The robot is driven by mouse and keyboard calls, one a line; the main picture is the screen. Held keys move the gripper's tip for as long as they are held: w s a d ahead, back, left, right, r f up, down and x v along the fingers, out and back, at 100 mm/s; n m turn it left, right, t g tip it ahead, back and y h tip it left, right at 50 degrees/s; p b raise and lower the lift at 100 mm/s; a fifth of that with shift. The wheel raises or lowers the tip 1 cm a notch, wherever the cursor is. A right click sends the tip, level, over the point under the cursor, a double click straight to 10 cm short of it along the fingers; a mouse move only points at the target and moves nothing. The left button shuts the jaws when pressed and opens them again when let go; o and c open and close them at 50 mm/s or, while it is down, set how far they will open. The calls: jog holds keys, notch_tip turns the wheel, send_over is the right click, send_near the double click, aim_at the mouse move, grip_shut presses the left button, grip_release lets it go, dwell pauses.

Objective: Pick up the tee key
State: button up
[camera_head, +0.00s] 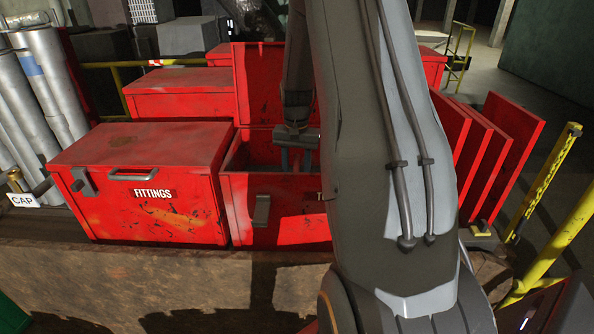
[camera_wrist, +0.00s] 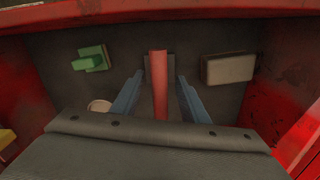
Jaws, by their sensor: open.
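In the wrist view, a long red bar (camera_wrist: 160,88), which looks like the tee key, lies between my gripper's two blue fingers. A dark grey piece shows behind its far end; its near end is hidden by my gripper body. My gripper (camera_wrist: 160,79) is open, with one finger on each side of the bar and visible gaps between. In the head view my gripper (camera_head: 297,160) reaches down into an open red box (camera_head: 258,205), its label mostly hidden by my arm.
Inside the box are a green object (camera_wrist: 90,58), a grey-white block (camera_wrist: 228,68) and a pale round object (camera_wrist: 99,106). The red walls stand close around. A shut red FITTINGS box (camera_head: 140,185) adjoins on the left; red panels (camera_head: 512,150) stand at right.

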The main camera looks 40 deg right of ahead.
grip_shut()
jog(key=shift+r, duration=0.1)
